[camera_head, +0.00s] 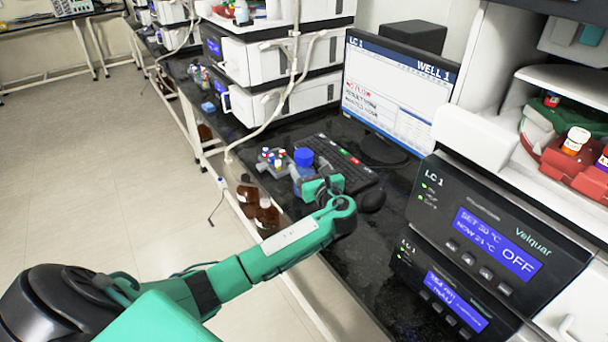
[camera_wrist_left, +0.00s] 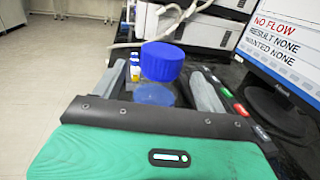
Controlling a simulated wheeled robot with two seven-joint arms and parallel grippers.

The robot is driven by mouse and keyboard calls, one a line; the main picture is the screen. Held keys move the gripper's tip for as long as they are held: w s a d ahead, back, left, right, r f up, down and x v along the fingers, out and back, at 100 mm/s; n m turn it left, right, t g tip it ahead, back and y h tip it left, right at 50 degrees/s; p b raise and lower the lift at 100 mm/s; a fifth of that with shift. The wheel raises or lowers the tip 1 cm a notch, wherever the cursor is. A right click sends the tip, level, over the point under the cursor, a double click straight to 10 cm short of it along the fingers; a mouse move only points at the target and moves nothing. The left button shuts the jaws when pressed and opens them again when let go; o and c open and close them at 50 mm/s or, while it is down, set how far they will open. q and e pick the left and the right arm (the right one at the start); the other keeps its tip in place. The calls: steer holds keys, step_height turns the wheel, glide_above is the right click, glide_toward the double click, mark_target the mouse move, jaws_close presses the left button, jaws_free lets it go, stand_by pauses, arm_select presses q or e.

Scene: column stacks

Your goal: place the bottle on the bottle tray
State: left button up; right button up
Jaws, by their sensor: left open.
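A clear bottle with a blue cap (camera_head: 304,157) stands on the black bench in front of the keyboard. In the left wrist view its blue cap (camera_wrist_left: 162,62) is large and central, with the bluish body below it. My left gripper (camera_wrist_left: 160,80) is open, with one finger on each side of the bottle and visible gaps. In the head view the green left gripper (camera_head: 322,188) is right beside the bottle and partly hides it. I cannot tell for sure which surface is the bottle tray. My right gripper is not in view.
A small rack of vials (camera_head: 271,160) stands left of the bottle. Brown bottles (camera_head: 267,216) stand lower, by the bench edge. Instrument stacks (camera_head: 470,240) rise at right, with red trays (camera_head: 562,160) holding small bottles.

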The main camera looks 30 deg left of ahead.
arm_select(q)
steer(key=x, duration=0.4)
steer(key=shift+d, duration=0.1)
jaws_close()
